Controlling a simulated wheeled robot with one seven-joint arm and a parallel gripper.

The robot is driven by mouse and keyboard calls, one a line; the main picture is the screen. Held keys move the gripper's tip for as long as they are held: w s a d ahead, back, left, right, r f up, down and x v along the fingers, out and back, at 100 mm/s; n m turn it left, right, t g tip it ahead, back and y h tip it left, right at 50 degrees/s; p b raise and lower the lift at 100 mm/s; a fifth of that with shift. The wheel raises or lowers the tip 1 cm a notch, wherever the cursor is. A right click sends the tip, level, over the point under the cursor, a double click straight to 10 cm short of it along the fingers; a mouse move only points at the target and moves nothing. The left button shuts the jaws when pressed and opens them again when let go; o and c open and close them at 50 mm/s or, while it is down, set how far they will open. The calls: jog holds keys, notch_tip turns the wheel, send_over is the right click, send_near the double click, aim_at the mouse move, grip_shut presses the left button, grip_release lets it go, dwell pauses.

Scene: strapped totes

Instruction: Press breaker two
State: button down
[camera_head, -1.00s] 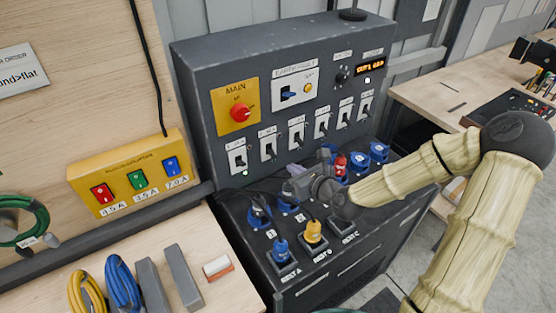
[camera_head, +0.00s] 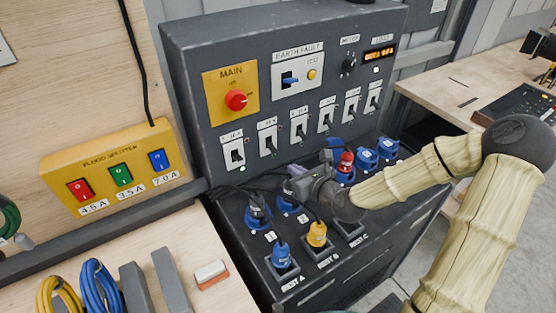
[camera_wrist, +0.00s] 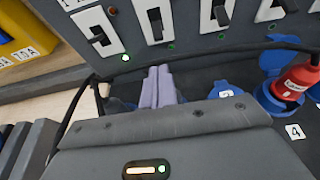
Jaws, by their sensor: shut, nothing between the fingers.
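A row of several breakers runs along the dark panel. The second from the left, breaker two (camera_head: 268,139), has a white plate and black lever; it also shows in the wrist view (camera_wrist: 153,18). The first breaker (camera_head: 233,153) sits to its left, with a green light lit below it. My gripper (camera_head: 290,186) is over the sloped socket deck, below and in front of the breaker row. In the wrist view its two pale fingers (camera_wrist: 158,72) are together and empty, pointing just below breaker two and apart from it.
Blue plugs (camera_head: 258,212) and a red plug (camera_head: 345,163) stand on the deck around my gripper. A yellow plug (camera_head: 317,234) stands in front. The red main knob (camera_head: 236,100) and earth fault switch (camera_head: 290,79) are above the breakers. Black cables (camera_wrist: 95,88) loop near the fingers.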

aim_at(272, 148)
jog(key=p+x, duration=0.2)
jog(key=x, duration=0.8)
jog(key=shift+r, duration=0.1)
dwell(0.4)
